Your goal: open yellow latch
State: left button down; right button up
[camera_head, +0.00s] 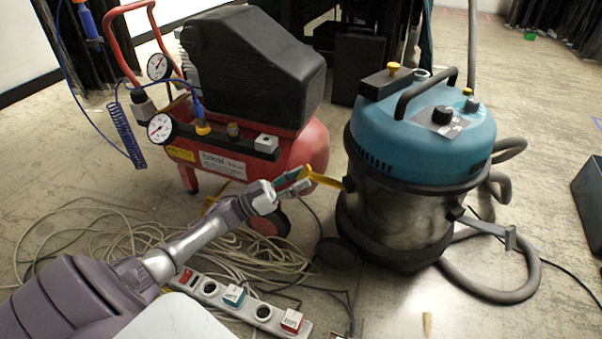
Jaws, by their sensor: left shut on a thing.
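The yellow latch (326,180) is a narrow strip on the left side of the teal and steel vacuum cleaner (425,140). It sticks out to the left from the dark band just below the teal lid. My left gripper (306,179) reaches in from the lower left and is shut on the latch's outer end. The gripper's fingers hide that end of the latch. My right gripper is not in view.
A red and black air compressor (255,75) stands just left of the vacuum, behind my left gripper. Tangled cables (110,235) and a power strip (240,301) lie on the floor below my arm. A grey hose (500,298) curls at the right. Concrete floor is open at the lower right.

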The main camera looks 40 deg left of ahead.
pick_arm(q)
jog(key=shift+f, duration=0.85)
jog(key=shift+d, duration=0.1)
jog(key=c, duration=1.1)
grip_release()
jog(key=o, duration=0.3)
jog(key=shift+w+d, duration=0.1)
jog(key=shift+w, duration=0.05)
jog(key=shift+r, duration=0.1)
